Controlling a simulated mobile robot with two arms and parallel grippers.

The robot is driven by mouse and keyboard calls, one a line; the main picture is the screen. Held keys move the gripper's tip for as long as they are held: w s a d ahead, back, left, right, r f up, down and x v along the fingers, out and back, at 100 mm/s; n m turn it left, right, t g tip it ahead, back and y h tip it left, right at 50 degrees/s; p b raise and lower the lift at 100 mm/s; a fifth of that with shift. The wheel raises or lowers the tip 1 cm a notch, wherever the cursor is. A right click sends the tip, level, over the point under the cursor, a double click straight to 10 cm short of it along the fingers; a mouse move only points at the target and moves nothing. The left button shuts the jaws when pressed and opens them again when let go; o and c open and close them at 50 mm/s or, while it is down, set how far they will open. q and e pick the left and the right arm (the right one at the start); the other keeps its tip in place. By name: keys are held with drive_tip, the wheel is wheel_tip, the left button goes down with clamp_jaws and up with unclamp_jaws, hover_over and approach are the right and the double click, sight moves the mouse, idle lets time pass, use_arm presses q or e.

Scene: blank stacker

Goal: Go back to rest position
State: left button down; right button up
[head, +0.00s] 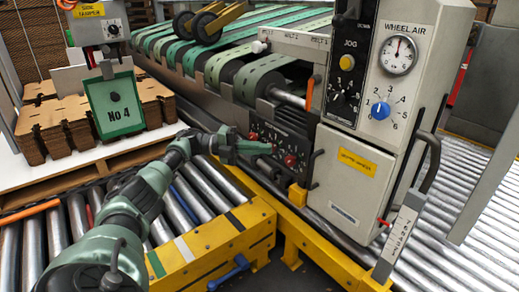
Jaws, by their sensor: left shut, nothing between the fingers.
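My left arm comes in from the lower left in the head view and reaches over the roller conveyor. My left gripper (262,147) is shut and empty. It is in front of the dark control panel (297,150) with red knobs, low on the machine. I cannot tell whether the fingertips touch the panel. My right gripper is out of the picture.
The grey machine cabinet (350,180) with dials and a gauge stands at right centre. A yellow frame (215,255) with a blue handle (230,271) edges the rollers. Stacked cardboard blanks (60,125) lie at left behind a green "No 4" sign (115,120). More rollers (460,230) lie at right.

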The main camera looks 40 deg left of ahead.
use_arm(q)
drive_tip(key=shift+a, duration=0.4)
